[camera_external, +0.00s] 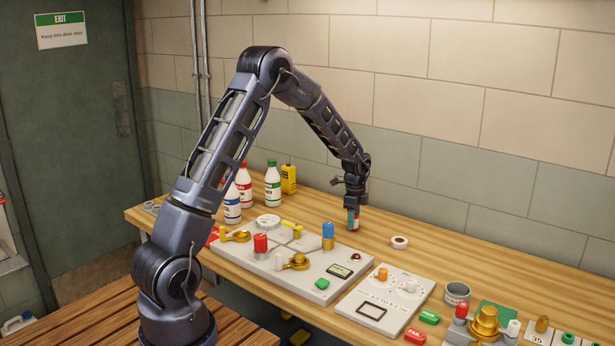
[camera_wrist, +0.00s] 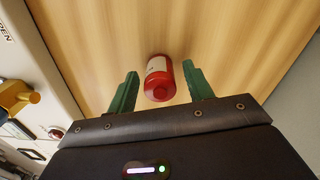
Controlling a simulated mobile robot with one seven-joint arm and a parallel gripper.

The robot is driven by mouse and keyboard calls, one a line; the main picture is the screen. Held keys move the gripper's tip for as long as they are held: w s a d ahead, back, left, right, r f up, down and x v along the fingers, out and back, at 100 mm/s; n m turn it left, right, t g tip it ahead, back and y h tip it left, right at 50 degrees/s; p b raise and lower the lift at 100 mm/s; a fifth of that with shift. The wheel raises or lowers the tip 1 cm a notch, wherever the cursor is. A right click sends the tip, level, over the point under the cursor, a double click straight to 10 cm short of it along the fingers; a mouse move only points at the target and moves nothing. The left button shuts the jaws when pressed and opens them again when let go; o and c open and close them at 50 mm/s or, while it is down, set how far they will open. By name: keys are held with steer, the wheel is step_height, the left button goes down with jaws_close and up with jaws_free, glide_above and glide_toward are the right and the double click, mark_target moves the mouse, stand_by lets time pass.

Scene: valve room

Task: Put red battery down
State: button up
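The red battery (camera_wrist: 160,80) is a small red cylinder with a pale label. In the wrist view it is between the two green fingers of my gripper (camera_wrist: 160,92), with a narrow gap on each side, so the gripper looks open around it. In the external view my gripper (camera_external: 353,212) points down over the back of the wooden table (camera_external: 400,222). A bit of the red battery (camera_external: 356,222) shows at its fingertips, low at the tabletop. The battery appears to touch the wood, but its contact is partly hidden by the fingers.
A grey panel (camera_external: 300,265) with valves, a red cylinder and a blue cylinder is in front of my gripper. Bottles (camera_external: 272,185) stand to the left. The wall (camera_external: 450,190) is close behind.

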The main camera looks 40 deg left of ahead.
step_height(320, 180, up, 12)
steer(key=s+a+r+n+t, duration=0.1)
steer(key=s+a+r+n, duration=0.15)
steer(key=s+r, duration=0.75)
steer(key=s+a+r+n+t, duration=0.15)
steer(key=s+r+n, duration=0.3)
steer(key=s, duration=0.75)
steer(key=s+a+r+n+t, duration=0.1)
steer(key=s+a+r+n, duration=0.4)
steer(key=s, duration=0.7)
steer(key=s+d+f+n+t, duration=0.1)
steer(key=s+n, duration=0.2)
steer(key=s, duration=0.9)
steer(key=shift+s+f, duration=0.3)
steer(key=shift+f, duration=0.1)
